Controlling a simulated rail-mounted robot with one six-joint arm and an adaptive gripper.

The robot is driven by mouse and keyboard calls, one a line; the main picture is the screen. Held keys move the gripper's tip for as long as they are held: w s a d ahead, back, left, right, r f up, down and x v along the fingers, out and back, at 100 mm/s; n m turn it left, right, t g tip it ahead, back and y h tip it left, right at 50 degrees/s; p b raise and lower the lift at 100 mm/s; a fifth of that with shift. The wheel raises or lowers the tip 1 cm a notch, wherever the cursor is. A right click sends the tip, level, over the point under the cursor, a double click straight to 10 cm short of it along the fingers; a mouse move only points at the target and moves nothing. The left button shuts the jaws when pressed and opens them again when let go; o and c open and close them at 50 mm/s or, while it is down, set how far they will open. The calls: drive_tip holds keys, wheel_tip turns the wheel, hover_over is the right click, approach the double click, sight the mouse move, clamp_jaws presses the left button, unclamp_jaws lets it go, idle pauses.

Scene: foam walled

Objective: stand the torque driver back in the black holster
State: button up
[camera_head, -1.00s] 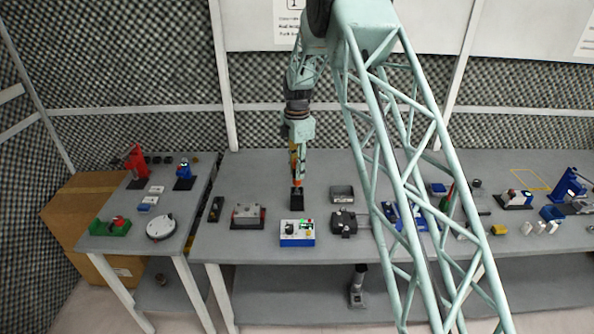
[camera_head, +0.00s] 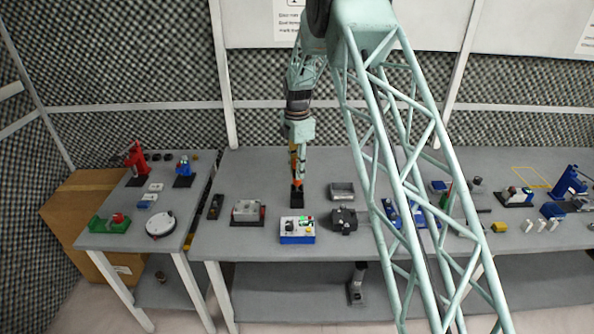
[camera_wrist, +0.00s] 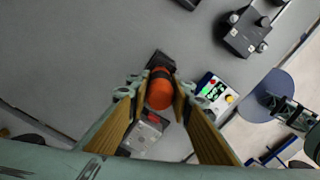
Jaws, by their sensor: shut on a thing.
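The torque driver (camera_wrist: 160,90) shows as an orange rounded body between my fingers in the wrist view. My gripper (camera_head: 298,172) is shut on it, with a tan finger on each side. In the head view the orange part of the driver (camera_head: 297,183) is just above the black holster (camera_head: 297,198), which stands on the middle table. In the wrist view the holster (camera_wrist: 158,59) shows partly behind the driver. The driver's lower end and the holster's opening are hidden, so I cannot tell whether the driver is inside it.
A blue and white box with buttons (camera_head: 297,230) stands in front of the holster. A grey box fixture (camera_head: 248,212) is to the left. A grey tray (camera_head: 342,191) and a dark device (camera_head: 343,220) are to the right. Bare tabletop lies behind the holster.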

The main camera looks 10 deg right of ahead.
drive_tip(key=shift+f+b, duration=0.95)
drive_tip(key=shift+f, duration=1.25)
idle(0.7)
drive_tip(key=o, duration=1)
drive_tip(key=shift+r, duration=0.15)
drive_tip(key=shift+r, duration=5.85)
